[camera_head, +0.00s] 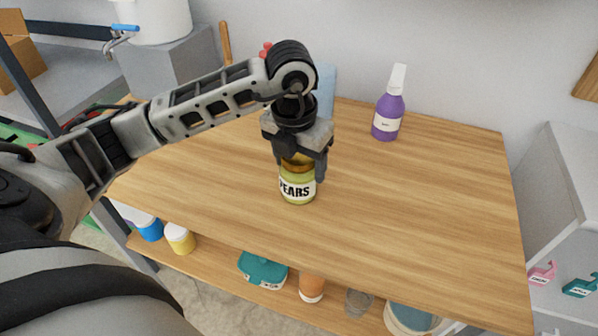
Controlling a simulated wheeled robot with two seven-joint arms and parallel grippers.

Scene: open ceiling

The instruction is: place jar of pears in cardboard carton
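The jar of pears (298,190) is a glass jar with yellow-green contents and a label reading "PEARS". It appears upright on the wooden table, near the middle. My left gripper (299,170) comes down over it from above, with its fingers on either side of the jar's upper part. The gripper covers the lid, and I cannot tell whether the fingers press on the jar. A brown cardboard carton (22,52) shows partly at the far left edge, away from the table. My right gripper is not in view.
A purple spray bottle (388,112) stands at the back of the wooden table (420,210). A blue item and a red item are partly hidden behind my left arm. The table's right side is clear. A lower shelf (215,262) holds several containers.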

